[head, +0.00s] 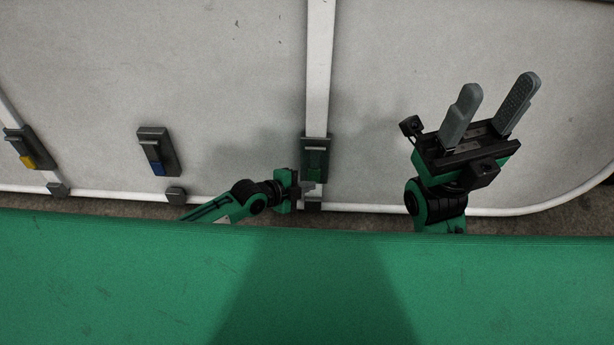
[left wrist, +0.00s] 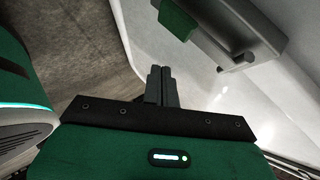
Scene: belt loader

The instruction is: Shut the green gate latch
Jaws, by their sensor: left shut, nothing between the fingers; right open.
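The green latch (head: 315,160) sits in a dark grey housing low on a white upright bar in the middle of the head view. In the left wrist view the green tab (left wrist: 178,18) shows at the top, on the left part of its grey housing (left wrist: 250,28). My left gripper (head: 308,187) is shut and empty just below the latch. Its two fingers (left wrist: 161,70) lie together in the left wrist view, with a visible gap below the tab. I cannot tell the depth between them. My right gripper (head: 501,86) is open and empty, its fingers pointing up, well to the right.
A blue latch (head: 158,168) and a yellow latch (head: 40,161) sit on the pale panel (head: 230,60) to the left. Small grey blocks stand below the latches. A wide green surface (head: 130,285) fills the bottom. The panel between the latch and my right gripper is clear.

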